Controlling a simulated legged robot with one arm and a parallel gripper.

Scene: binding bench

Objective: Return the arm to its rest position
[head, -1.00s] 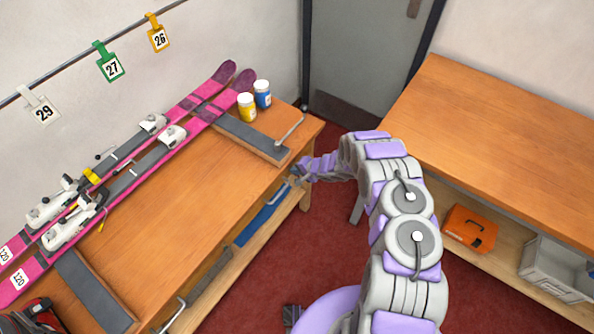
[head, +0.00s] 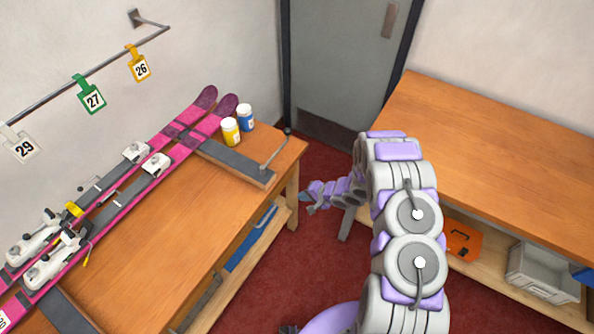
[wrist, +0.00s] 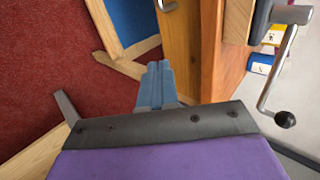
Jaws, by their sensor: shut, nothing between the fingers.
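My gripper (head: 305,199) is at the end of my folded grey and purple arm in the head view. It hangs over the red floor, in the gap between the two wooden benches and apart from both. In the wrist view its blue fingers (wrist: 155,87) are together with nothing between them.
The left bench (head: 165,215) bears pink skis (head: 150,170), a yellow bottle (head: 230,131), a blue bottle (head: 246,117) and a clamp with a crank (wrist: 280,70). The right bench (head: 490,150) has a bare top, with an orange case (head: 462,240) and a grey crate (head: 542,272) below.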

